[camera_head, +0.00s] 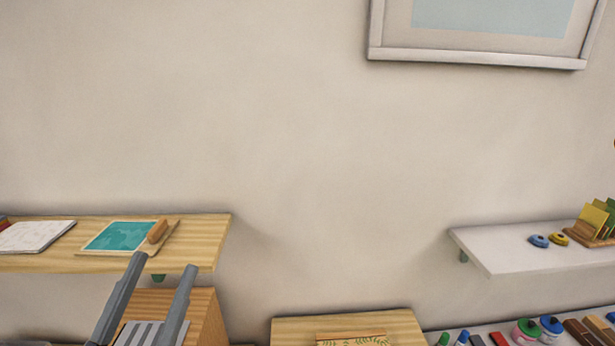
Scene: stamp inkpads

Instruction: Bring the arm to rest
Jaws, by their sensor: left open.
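My left gripper (163,262) shows at the lower left of the head view, its two grey fingers pointing up and apart. It is open, with nothing between the fingers. The fingertips appear in front of the front edge of the wooden shelf (205,232); how far apart in depth they are I cannot tell. The rest of the left arm is mostly below the frame. My right gripper is not in view.
A teal pad (118,236) with a wooden handle and white papers (35,236) lie on the left shelf. A wooden box (203,315) is below. A pale shelf (500,250) holds small discs at right. Bottles and blocks line the lower right. The wall between is bare.

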